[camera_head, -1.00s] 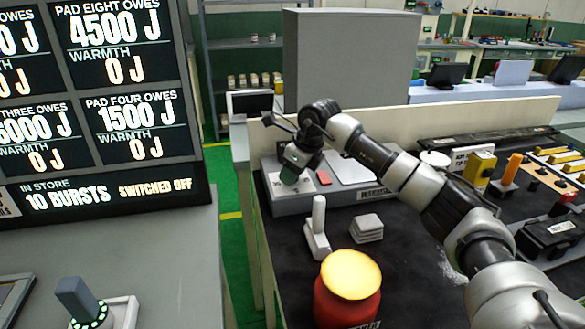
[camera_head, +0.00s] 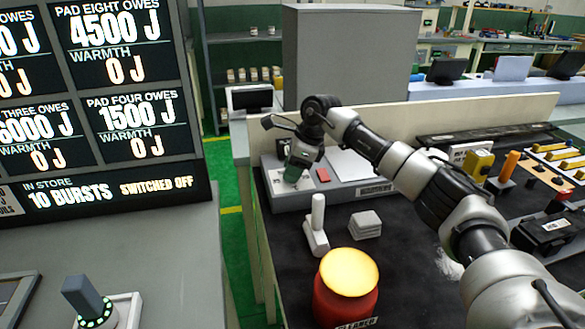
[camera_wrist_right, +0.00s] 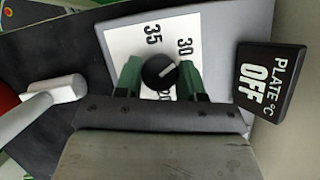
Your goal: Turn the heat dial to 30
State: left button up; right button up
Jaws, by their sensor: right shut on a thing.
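The heat dial (camera_wrist_right: 160,73) is a round black knob with a white pointer line, on a white scale card (camera_wrist_right: 125,45). The card reads 35 and 30; another number below the knob is partly hidden. The pointer slants up and right, roughly toward the 30. My right gripper (camera_wrist_right: 161,76) is shut on the dial, one green finger on each side. In the head view my right gripper (camera_head: 296,173) points down at the left end of the grey hot-plate unit (camera_head: 290,200), hiding the dial. A black display (camera_wrist_right: 265,80) reads PLATE °C OFF. My left gripper is not in view.
A red button (camera_head: 323,175) sits on the unit beside my gripper. A white upright handle (camera_head: 317,225), stacked pale pads (camera_head: 365,224) and a red jar with a glowing yellow top (camera_head: 347,285) stand in front. A large readout board (camera_head: 100,100) fills the left.

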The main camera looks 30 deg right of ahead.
jog(key=shift+r, duration=0.1)
jog(key=o, duration=0.9)
jog(key=v, duration=1)
jog(key=shift+d+r, duration=0.25)
jog(key=shift+r, duration=0.05)
